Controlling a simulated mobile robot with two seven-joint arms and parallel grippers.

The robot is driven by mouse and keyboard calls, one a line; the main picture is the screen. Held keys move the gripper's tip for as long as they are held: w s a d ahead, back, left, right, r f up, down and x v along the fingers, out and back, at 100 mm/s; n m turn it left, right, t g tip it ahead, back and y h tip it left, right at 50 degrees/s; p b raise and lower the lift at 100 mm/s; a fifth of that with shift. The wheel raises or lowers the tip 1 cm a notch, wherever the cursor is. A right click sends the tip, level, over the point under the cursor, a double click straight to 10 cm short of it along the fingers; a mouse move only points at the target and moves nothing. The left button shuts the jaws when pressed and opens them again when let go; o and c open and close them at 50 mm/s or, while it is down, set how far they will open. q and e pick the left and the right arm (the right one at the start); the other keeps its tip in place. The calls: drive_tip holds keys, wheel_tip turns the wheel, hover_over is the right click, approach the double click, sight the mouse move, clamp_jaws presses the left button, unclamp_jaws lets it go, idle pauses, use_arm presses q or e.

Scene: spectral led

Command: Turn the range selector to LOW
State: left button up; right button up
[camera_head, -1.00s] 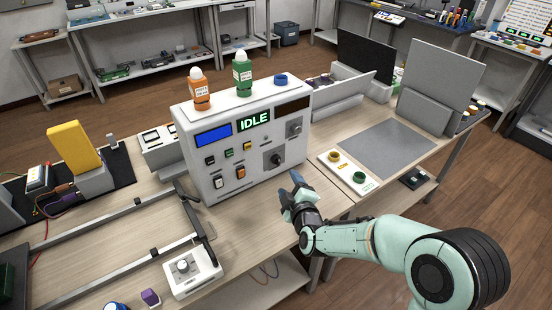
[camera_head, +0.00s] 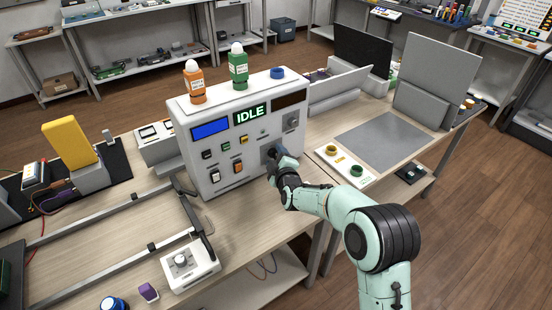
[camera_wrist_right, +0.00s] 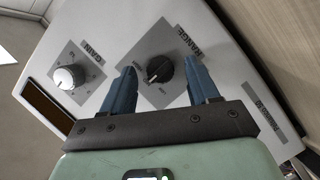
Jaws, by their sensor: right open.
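The range selector is a black knob (camera_wrist_right: 159,69) on a grey plate marked RANGE, on the front of the white instrument box (camera_head: 222,170). In the head view the knob is hidden behind my right gripper (camera_head: 274,156). In the right wrist view my right gripper (camera_wrist_right: 163,85) is open, with one blue finger on each side of the knob and gaps showing between fingers and knob. The knob's white pointer line points to the lower left in that view; the position labels are too small to read. My left gripper is not in view.
A silver GAIN knob (camera_wrist_right: 69,77) sits beside the range plate. The box's display (camera_head: 251,114) reads IDLE. An orange bottle (camera_head: 195,84), a green bottle (camera_head: 238,68) and a blue ring (camera_head: 277,73) stand on the box. A white tray (camera_head: 346,167) lies to the right.

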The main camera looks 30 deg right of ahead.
drive_tip(key=shift+c, duration=0.2)
drive_tip(key=c, duration=1)
drive_tip(key=shift+a+f+n+t+h, duration=0.15)
drive_tip(key=shift+n+t+h, duration=0.25)
drive_tip(key=shift+n, duration=0.7)
drive_tip(key=shift+f+n+t+h, duration=0.15)
drive_tip(key=shift+n+t+h, duration=0.2)
drive_tip(key=shift+n, duration=0.75)
drive_tip(key=n+t+b, duration=0.1)
drive_tip(key=n, duration=0.2)
drive_tip(key=shift+f+b, duration=0.15)
drive_tip(key=shift+b, duration=0.15)
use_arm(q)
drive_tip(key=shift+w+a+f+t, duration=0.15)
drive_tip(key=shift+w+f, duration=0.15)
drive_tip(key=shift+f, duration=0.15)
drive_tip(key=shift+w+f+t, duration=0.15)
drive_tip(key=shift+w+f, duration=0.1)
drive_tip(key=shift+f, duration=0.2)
use_arm(e)
drive_tip(key=shift+n+t, duration=0.45)
drive_tip(key=shift+n, duration=0.25)
